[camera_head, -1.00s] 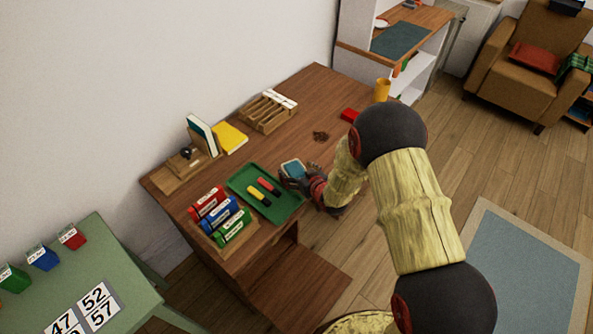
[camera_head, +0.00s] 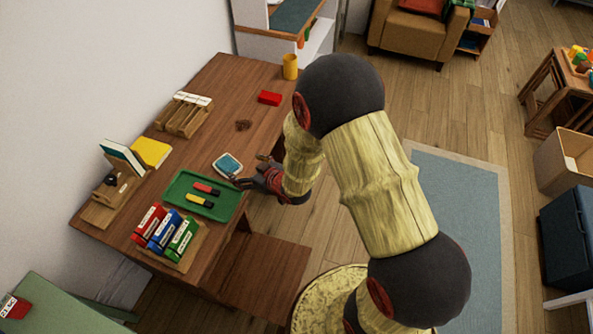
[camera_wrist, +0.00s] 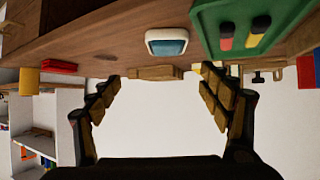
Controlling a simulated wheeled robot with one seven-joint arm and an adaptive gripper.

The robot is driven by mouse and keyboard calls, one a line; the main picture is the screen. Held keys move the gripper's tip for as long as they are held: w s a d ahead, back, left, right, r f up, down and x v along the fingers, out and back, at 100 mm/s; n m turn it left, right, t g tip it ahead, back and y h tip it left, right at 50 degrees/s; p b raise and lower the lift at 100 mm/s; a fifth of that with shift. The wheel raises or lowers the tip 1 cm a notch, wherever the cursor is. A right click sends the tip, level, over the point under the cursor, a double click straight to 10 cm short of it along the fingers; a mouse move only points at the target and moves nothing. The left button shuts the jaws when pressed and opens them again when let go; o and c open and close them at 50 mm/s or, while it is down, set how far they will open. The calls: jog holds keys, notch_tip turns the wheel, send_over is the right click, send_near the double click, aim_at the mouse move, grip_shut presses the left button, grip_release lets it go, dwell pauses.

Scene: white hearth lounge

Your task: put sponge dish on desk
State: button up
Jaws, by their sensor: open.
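The sponge dish (camera_head: 228,165) is a small white dish with a blue top. It rests flat on the brown wooden desk (camera_head: 215,120), beside the green tray. In the wrist view the dish (camera_wrist: 166,36) is on the desk surface at the top middle, beyond the fingertips. My gripper (camera_head: 251,170) is just right of the dish at the desk's edge, with its fingers spread and pointing at it. In the wrist view my gripper (camera_wrist: 160,82) has nothing between its fingers.
A green tray (camera_head: 181,190) holds a red and a yellow marker. Colored boxes (camera_head: 166,231), a yellow book (camera_head: 151,152), a wooden rack (camera_head: 183,115), a red block (camera_head: 269,98) and a yellow cup (camera_head: 290,66) also stand on the desk.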

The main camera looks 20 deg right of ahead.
jog(key=s+d+r+m+g+h, duration=0.1)
jog(key=s+d+r+h, duration=0.2)
jog(key=r, duration=0.7)
jog(key=s+d+r+m+g+h, duration=0.1)
jog(key=s+d+r, duration=0.2)
jog(key=d+r, duration=0.5)
jog(key=s+a+r+m+g, duration=0.1)
jog(key=s+r, duration=0.5)
jog(key=s, duration=0.6)
jog(key=s+a+r+m+g, duration=0.1)
jog(key=s+r, duration=0.5)
jog(key=s, duration=0.6)
jog(key=shift+g, duration=0.7)
jog(key=shift+a, duration=0.2)
